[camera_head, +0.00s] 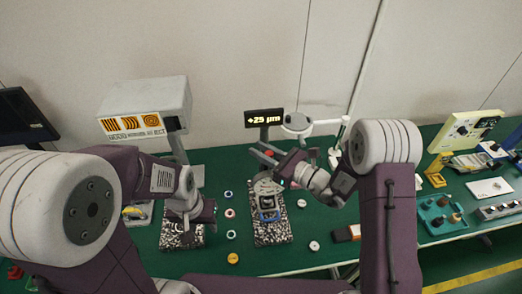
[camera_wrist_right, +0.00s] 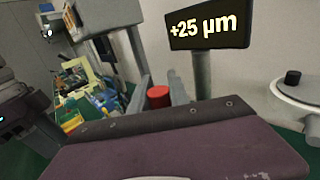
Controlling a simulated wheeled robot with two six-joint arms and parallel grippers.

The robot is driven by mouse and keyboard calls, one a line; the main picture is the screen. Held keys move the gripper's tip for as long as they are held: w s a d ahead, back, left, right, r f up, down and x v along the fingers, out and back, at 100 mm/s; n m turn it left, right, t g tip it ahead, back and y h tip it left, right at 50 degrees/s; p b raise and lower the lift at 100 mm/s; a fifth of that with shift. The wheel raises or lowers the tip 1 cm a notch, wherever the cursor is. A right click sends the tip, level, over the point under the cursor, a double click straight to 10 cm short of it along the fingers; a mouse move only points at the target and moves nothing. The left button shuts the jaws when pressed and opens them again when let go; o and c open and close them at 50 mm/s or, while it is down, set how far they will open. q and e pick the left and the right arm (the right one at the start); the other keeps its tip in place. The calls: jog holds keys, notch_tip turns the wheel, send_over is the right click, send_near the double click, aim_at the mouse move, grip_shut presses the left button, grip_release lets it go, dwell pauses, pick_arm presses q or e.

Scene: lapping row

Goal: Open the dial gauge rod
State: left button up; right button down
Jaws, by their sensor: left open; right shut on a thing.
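The dial gauge (camera_head: 297,122) is a white round head on an arm from a white stand (camera_head: 340,140), at the back of the green table. Part of a round white body with a black knob (camera_wrist_right: 292,78), apparently the gauge, shows at the right wrist view's right edge. My right gripper (camera_head: 266,155) is just in front of and left of the gauge, shut on a small red cylinder (camera_wrist_right: 158,96). Whether this is part of the gauge rod I cannot tell. My left gripper (camera_head: 190,228) is open, low over the left speckled plate (camera_head: 168,238); its fingertips are partly hidden.
A display (camera_head: 264,118) reading +25 µm stands behind my right gripper. A second speckled plate (camera_head: 270,232) carries a round device. Several small rings and discs lie between the plates. A white boxed machine (camera_head: 145,105) stands back left; trays and instruments fill the right.

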dwell(0.7)
notch_tip(320, 180, up, 3)
jog(key=shift+w+r+p, duration=0.1)
jog(key=shift+p, duration=0.65)
jog(key=c, duration=1.2)
grip_release()
jog(key=shift+d, duration=0.1)
